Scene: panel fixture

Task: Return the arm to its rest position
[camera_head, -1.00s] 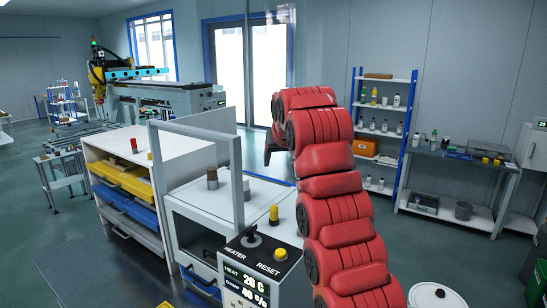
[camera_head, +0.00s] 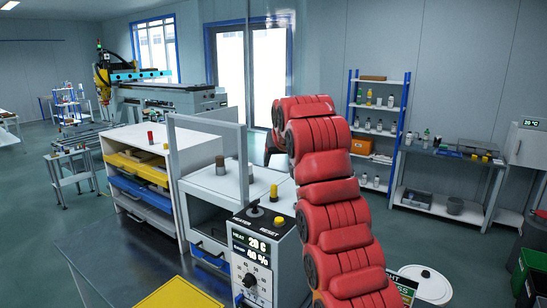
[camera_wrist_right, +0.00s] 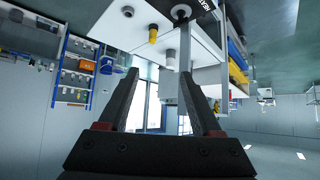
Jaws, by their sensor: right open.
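My right arm rises at the right of the head view, with red padded links. Its dark gripper (camera_head: 273,146) is partly hidden behind the upper link. In the wrist view, which looks upside down, the right gripper (camera_wrist_right: 160,74) is open, with nothing between its two dark fingers. The panel fixture (camera_head: 262,250) stands left of the arm, with a HEATER switch, a yellow RESET button (camera_head: 279,221), a readout and a dial (camera_head: 250,280). The gripper is beyond the panel and apart from it. My left gripper is not in view.
A grey upright frame (camera_head: 243,168) stands by the white bench (camera_head: 215,180), which carries a grey cylinder and a yellow one (camera_head: 274,191). A drawer cabinet (camera_head: 130,140) is at left. Shelves (camera_head: 352,110) and a side table (camera_head: 440,155) stand at the back right.

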